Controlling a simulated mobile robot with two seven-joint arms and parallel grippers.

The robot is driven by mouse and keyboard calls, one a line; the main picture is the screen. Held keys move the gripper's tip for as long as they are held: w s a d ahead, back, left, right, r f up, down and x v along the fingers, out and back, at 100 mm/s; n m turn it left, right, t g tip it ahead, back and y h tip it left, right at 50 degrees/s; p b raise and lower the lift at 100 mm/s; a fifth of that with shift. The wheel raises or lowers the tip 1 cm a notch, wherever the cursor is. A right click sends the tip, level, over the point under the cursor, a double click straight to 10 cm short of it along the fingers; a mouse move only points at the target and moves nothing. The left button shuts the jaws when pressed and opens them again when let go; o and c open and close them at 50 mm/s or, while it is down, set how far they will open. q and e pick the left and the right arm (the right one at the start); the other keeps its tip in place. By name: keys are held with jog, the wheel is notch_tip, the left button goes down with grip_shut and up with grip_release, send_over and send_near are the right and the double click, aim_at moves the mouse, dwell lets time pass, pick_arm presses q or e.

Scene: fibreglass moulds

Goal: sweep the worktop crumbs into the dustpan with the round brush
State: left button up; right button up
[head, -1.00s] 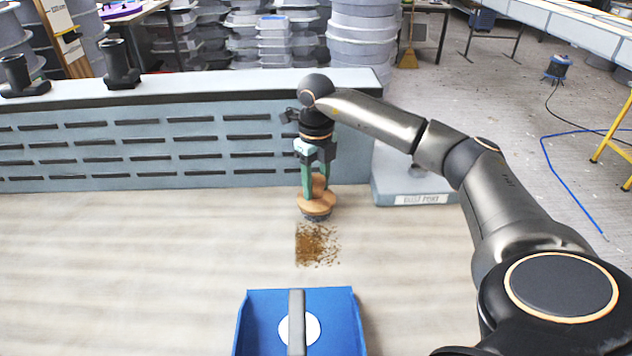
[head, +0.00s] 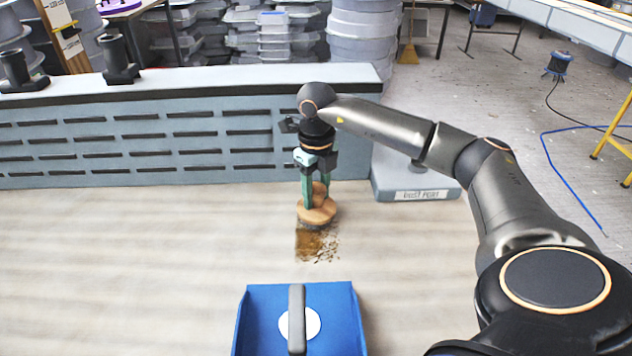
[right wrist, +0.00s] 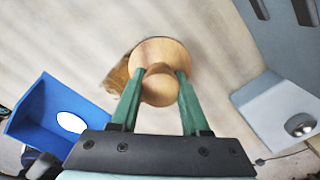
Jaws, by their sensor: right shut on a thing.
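My right gripper (head: 317,192) is shut on the wooden knob of the round brush (head: 316,212) and holds it upright. In the right wrist view the green fingers (right wrist: 158,90) grip both sides of the knob, above the brush's round wooden disc (right wrist: 160,50). The brown crumbs (head: 318,245) lie in a patch on the worktop (head: 130,260), just on the near side of the brush. The brush covers the patch's far edge. The blue dustpan (head: 343,310) lies nearer to me, its open side apparently facing the crumbs, with bare worktop between. My left gripper is not in view.
A slotted grey-blue panel (head: 100,147) stands along the worktop's back. A grey box labelled "DUST PORT" (head: 410,185) sits to the right of the brush. The worktop left of the crumbs is clear.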

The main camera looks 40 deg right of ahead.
jog(key=shift+s+a+f, duration=0.15)
jog(key=shift+s+a, duration=0.95)
jog(key=shift+s, duration=0.25)
jog(key=shift+s+a+f, duration=0.1)
jog(key=shift+s+a, duration=1)
jog(key=shift+s, duration=0.2)
jog(key=shift+s+a, duration=0.75)
jog(key=shift+s, duration=0.15)
jog(key=shift+s+a, duration=0.7)
jog(key=shift+s, duration=0.2)
jog(key=shift+p, duration=0.3)
notch_tip(320, 180, up, 7)
jog(key=p, duration=0.4)
jog(key=shift+w+r+p, duration=0.2)
jog(key=shift+p, duration=0.2)
